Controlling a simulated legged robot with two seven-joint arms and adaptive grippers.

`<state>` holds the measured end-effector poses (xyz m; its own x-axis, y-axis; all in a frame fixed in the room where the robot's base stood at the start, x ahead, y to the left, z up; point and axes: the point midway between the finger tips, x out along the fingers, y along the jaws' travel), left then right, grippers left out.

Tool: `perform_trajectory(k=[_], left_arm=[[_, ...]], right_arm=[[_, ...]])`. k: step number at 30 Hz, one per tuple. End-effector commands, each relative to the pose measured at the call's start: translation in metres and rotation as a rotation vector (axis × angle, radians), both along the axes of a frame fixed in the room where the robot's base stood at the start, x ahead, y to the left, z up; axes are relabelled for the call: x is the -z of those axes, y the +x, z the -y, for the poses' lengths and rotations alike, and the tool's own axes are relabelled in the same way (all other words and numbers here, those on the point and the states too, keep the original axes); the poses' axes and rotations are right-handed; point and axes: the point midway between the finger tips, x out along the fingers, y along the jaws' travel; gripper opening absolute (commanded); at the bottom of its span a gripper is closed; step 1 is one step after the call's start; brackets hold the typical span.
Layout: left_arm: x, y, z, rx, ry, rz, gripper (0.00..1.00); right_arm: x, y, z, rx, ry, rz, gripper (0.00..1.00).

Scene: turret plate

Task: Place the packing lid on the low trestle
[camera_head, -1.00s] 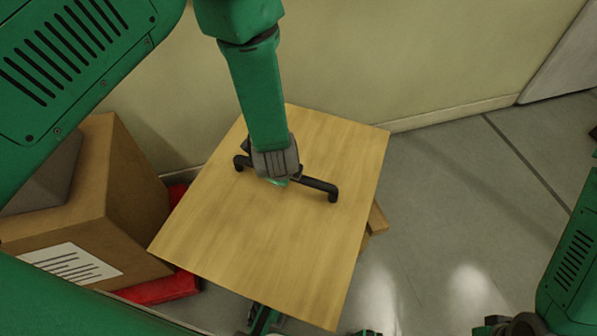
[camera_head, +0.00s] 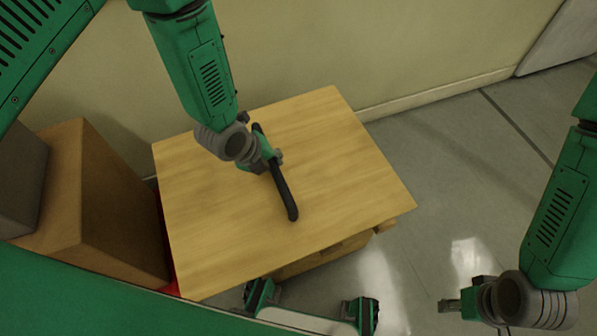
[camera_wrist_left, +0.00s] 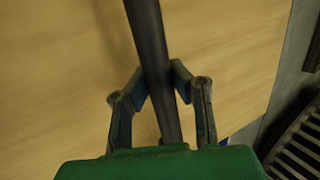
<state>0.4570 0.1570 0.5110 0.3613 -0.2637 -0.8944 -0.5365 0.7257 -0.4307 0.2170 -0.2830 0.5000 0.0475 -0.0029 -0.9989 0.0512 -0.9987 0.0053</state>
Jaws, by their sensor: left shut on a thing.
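The packing lid (camera_head: 335,150) is a flat, pale wooden board with a long black bar handle (camera_head: 284,192) across its middle. My left gripper (camera_head: 270,158) is shut on the handle; in the left wrist view its fingers (camera_wrist_left: 160,85) stand on both sides of the dark bar (camera_wrist_left: 149,40). The low trestle (camera_head: 325,258) is wooden and shows only in part below the lid's near and right edges; the rest is hidden. I cannot tell whether the lid touches it. My right gripper (camera_head: 450,305) is at the lower right, away from the lid, its fingers unclear.
A brown cardboard box (camera_head: 110,210) stands at the left, close to the lid's left edge, with a grey object (camera_head: 20,180) beside it. A red thing (camera_head: 166,250) shows between box and lid. A beige wall (camera_head: 340,50) runs behind. Grey floor (camera_head: 460,170) is clear at the right.

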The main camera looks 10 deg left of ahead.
Motion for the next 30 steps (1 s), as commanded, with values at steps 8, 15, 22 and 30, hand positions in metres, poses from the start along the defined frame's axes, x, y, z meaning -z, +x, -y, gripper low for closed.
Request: perform_trajectory(k=[8,15,22,30], left_arm=[[0.025,0.000,-0.001,0.023,-0.004,0.003,0.00],[0.057,0.001,-0.001,0.023,-0.004,0.005,0.00],[0.067,0.001,-0.001,0.022,-0.004,0.005,0.00],[0.098,0.001,-0.001,0.022,-0.004,0.005,0.00]], right_arm=[[0.012,0.000,0.000,0.000,0.000,0.000,0.40],[0.025,0.000,0.000,0.000,0.000,0.000,0.40],[0.028,0.000,0.000,0.000,0.000,0.000,0.40],[0.042,0.000,0.000,0.000,0.000,0.000,0.40]])
